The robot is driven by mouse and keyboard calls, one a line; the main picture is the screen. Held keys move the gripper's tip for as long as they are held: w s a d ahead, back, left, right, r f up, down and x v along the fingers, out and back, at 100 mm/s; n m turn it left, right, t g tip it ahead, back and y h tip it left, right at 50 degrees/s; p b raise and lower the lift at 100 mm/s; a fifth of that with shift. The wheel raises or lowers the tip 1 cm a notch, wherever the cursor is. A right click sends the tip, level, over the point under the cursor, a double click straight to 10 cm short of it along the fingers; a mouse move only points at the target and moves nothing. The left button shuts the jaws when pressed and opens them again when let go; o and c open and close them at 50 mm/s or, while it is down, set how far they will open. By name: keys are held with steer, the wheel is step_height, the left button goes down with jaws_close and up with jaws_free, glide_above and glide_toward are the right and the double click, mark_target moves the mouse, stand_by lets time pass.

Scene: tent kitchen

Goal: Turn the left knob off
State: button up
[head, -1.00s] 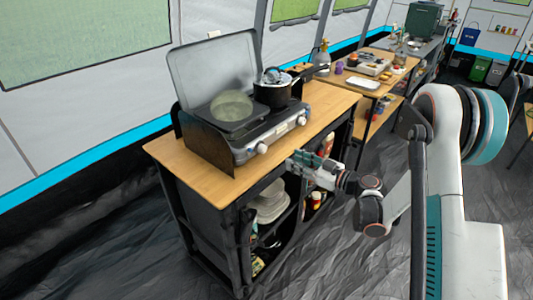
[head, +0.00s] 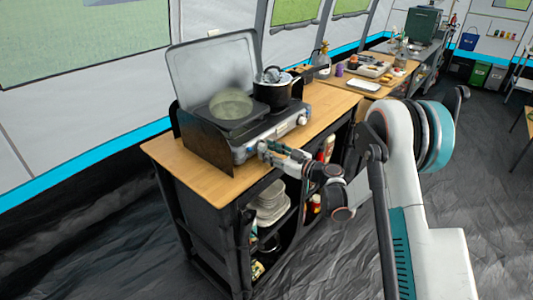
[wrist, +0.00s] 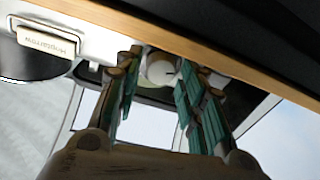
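The two-burner camping stove (head: 240,153) stands on a wooden-topped cabinet with its lid raised. Its right knob (head: 302,120) shows on the front panel in the head view. In the wrist view, which looks upside down, a pale round left knob (wrist: 161,69) shows between the two fingertips. My gripper is open, with its teal-padded fingers apart on both sides of the knob. I cannot tell whether they touch it.
A black pot (head: 272,90) sits on the right burner and a round translucent lid or pan (head: 231,104) on the left. The wooden countertop edge (wrist: 190,45) runs close to the fingers. Stacked plates (head: 270,203) fill a shelf below. Open floor lies in front.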

steer(key=shift+w+a, duration=0.45)
steer(key=shift+a, duration=0.15)
steer(key=c, duration=0.8)
steer(key=shift+m, duration=0.3)
steer(key=m, duration=0.3)
steer(key=shift+m, duration=2.1)
